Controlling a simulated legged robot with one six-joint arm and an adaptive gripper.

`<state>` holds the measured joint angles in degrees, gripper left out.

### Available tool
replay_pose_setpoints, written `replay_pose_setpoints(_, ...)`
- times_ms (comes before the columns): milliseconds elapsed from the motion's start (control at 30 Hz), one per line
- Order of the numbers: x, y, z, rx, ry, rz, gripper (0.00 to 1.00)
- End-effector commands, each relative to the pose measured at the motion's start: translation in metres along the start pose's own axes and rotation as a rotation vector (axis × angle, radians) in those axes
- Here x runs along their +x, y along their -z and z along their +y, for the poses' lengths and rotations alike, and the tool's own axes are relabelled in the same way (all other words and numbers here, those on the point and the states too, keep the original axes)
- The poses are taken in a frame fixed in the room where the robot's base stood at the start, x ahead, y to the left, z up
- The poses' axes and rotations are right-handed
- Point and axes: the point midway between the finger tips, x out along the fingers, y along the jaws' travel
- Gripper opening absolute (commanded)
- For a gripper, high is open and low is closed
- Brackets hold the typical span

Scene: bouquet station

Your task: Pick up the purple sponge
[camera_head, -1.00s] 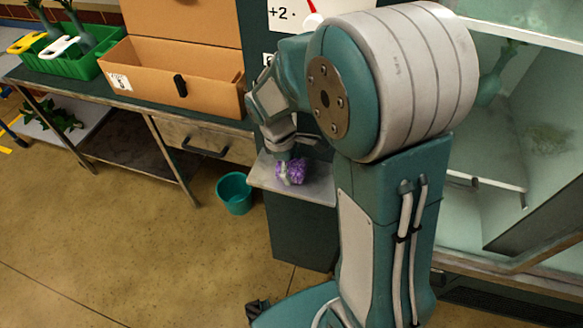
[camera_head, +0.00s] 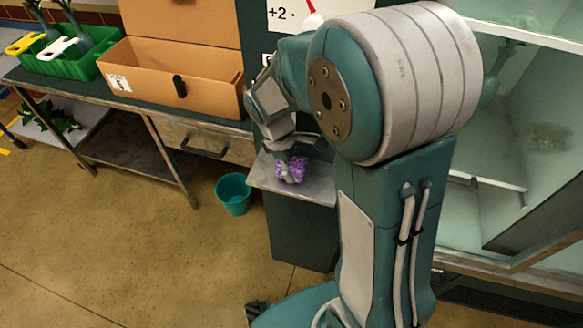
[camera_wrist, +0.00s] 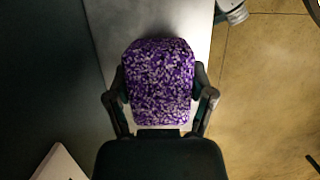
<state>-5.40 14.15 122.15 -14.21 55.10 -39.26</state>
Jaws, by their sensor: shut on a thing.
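The purple sponge (camera_wrist: 160,85) is a speckled purple and white block. In the wrist view it sits between the two fingers of my gripper (camera_wrist: 163,92), one finger pressed on each side. In the head view the sponge (camera_head: 292,168) shows at the end of my arm, over the grey metal shelf (camera_head: 318,188). My gripper (camera_head: 290,172) is shut on it, partly hidden behind my own arm. I cannot tell whether the sponge's underside still touches the shelf.
A teal bucket (camera_head: 234,194) stands on the floor left of the shelf. An open cardboard box (camera_head: 150,72) and a green crate (camera_head: 62,62) sit on the workbench at the left. A glass-fronted cabinet (camera_head: 535,130) is at the right. The floor at front left is clear.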

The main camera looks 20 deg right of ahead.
Motion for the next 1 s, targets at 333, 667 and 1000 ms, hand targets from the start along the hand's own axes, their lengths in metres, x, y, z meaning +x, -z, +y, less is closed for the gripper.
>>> replay_pose_setpoints(333,-0.038,-0.025,-0.011,0.002,-0.004,0.005,0.30)
replay_pose_setpoints(667,-0.066,-0.057,-0.030,0.001,-0.004,0.004,0.30)
replay_pose_setpoints(1000,-0.076,-0.092,-0.056,0.001,-0.003,0.004,0.30)
